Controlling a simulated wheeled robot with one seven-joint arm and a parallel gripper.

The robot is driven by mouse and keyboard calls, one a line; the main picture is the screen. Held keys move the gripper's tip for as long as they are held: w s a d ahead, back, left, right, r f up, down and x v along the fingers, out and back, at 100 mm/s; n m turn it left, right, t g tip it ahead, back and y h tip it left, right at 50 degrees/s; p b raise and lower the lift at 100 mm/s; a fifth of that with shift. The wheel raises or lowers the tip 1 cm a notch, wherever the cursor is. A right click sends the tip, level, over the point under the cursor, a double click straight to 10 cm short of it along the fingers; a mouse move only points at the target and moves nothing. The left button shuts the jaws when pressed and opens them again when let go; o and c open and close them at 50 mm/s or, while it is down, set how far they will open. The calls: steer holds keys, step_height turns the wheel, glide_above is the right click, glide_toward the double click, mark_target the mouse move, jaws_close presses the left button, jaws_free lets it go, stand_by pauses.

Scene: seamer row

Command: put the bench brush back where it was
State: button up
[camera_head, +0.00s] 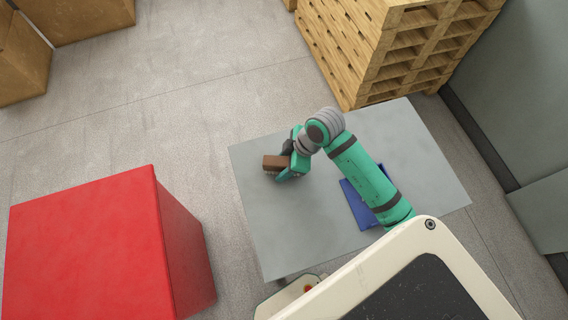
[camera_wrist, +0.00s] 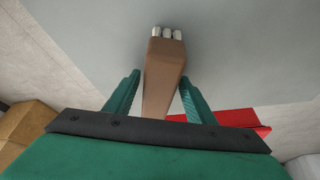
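The bench brush has a brown block and pale bristles. In the wrist view the brush (camera_wrist: 165,70) lies lengthwise between my two green fingers, with bristle tufts showing at its far end. A narrow gap shows between the left finger and the brush; the right finger is very close to it or touching. My gripper (camera_wrist: 160,77) looks open around the brush. In the head view the brush (camera_head: 275,162) is at my gripper (camera_head: 284,172), over the left part of the grey table (camera_head: 265,235). I cannot tell whether it rests on the tabletop. Its near end is partly hidden.
A blue flat item (camera_head: 357,205) lies on the table, partly under my arm. A large red box (camera_head: 90,250) stands on the floor left of the table. Stacked wooden pallets (camera_head: 385,50) stand behind it. Cardboard boxes (camera_head: 22,60) are at far left. Much tabletop is bare.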

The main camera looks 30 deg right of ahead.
steer(key=v, duration=1)
steer(key=shift+w+d+r, duration=0.1)
steer(key=shift+w+r, duration=0.05)
steer(key=shift+w, duration=0.1)
steer(key=shift+s+r, duration=0.2)
steer(key=shift+r, duration=0.4)
steer(key=shift+s+d+r, duration=0.2)
steer(key=shift+d, duration=0.05)
